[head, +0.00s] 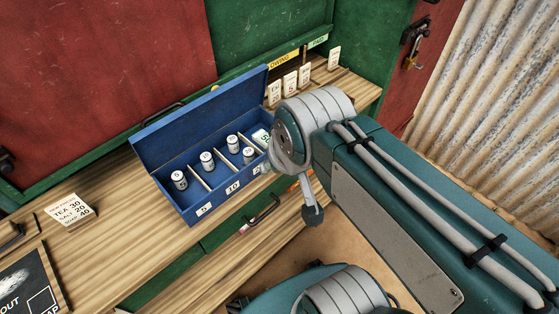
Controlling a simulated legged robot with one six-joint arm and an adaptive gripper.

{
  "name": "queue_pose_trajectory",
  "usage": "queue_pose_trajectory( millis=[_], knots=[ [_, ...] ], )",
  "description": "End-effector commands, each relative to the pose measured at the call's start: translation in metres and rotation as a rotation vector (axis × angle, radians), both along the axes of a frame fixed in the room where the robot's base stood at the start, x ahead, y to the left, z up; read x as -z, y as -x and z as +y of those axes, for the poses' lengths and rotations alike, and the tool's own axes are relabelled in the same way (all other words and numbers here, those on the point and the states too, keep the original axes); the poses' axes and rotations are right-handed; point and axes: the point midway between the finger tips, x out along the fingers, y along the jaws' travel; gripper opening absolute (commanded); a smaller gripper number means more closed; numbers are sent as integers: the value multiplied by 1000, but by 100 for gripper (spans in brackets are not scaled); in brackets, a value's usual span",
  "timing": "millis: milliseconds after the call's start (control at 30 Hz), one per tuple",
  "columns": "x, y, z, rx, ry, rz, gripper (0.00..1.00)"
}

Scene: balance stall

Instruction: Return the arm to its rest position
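My arm (395,205) reaches in from the lower right, a teal link with grey hoses along it. A grey rounded joint (315,110) at its far end stands in front of the right end of the blue box. A small dark rounded part (312,214) hangs below this joint; I cannot tell what it is. No gripper fingers can be made out, so whether my gripper holds anything is hidden.
An open blue box (165,150) with several white-labelled weights in compartments stands on the wooden counter (105,235). A price card (70,210) lies left. Several cards (290,82) stand behind. A corrugated wall (500,110) is at right.

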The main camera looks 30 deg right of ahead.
Motion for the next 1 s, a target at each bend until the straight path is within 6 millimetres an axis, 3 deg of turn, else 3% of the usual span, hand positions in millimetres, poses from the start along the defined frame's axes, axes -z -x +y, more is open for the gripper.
queue_pose_trajectory(
  millis=[133,1000],
  knots=[
    [0,8,0,-40,12,-17,54],
    [0,8,0,-41,13,-16,54]
  ],
)
